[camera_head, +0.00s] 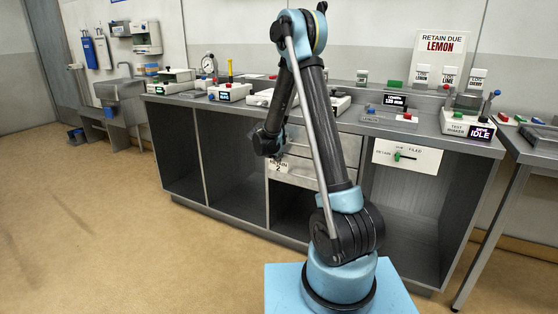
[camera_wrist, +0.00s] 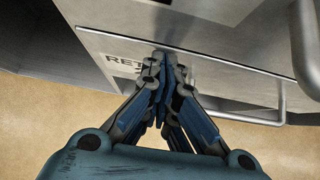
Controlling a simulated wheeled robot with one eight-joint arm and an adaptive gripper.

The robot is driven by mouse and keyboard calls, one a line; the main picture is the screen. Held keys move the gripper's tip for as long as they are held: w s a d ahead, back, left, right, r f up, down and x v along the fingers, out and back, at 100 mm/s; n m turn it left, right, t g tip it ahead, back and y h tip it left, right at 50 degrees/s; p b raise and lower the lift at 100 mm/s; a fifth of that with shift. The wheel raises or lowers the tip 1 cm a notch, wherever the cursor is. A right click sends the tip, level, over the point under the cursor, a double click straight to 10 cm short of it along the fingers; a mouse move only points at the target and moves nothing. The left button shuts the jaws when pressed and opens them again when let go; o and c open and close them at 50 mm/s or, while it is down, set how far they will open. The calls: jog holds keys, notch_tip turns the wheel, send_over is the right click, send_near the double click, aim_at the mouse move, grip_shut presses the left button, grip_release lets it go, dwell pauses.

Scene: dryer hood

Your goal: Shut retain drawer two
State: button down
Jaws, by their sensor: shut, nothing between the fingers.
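The drawer with the "RETAIN 2" label (camera_head: 278,167) is in the middle of the bench, partly hidden behind my arm in the head view. In the wrist view its grey front (camera_wrist: 112,48) carries a label starting "RET", the rest covered by my fingers, and a bar handle (camera_wrist: 235,117) to the right. My gripper (camera_wrist: 160,58) is shut and empty, its fingertips at the label, touching or very near the front. In the head view my gripper (camera_head: 268,142) is a dark shape just above the label. How far the drawer stands out is unclear.
Another bar handle (camera_wrist: 306,50) is close on the right in the wrist view. Open bays (camera_head: 235,165) lie left of the drawers. A white slider panel (camera_head: 407,156) is to the right. Devices crowd the bench top. The floor (camera_head: 110,225) at left is clear.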

jog(key=s+a+f+v, duration=0.1)
jog(key=s+f+v, duration=0.1)
jog(key=v, duration=1.1)
jog(key=s+d+r+m+g+y, duration=0.1)
jog(key=s+d+r+m+g, duration=0.15)
jog(key=s+d+m, duration=0.65)
jog(key=s+d+r+m+g, duration=0.1)
jog(key=s+d+r+m, duration=0.4)
jog(key=s, duration=0.6)
jog(key=s+d+f+m+g+y, duration=0.1)
jog(key=s+d+f+m, duration=0.1)
jog(key=s+m, duration=0.5)
jog(key=s+d+f+m+g+y, duration=0.1)
jog(key=s+f+m, duration=0.4)
jog(key=s, duration=1)
jog(key=m+y, duration=0.1)
jog(key=m, duration=0.2)
jog(key=shift+s+d+y, duration=0.3)
jog(key=shift+d, duration=0.1)
jog(key=shift+f, duration=0.1)
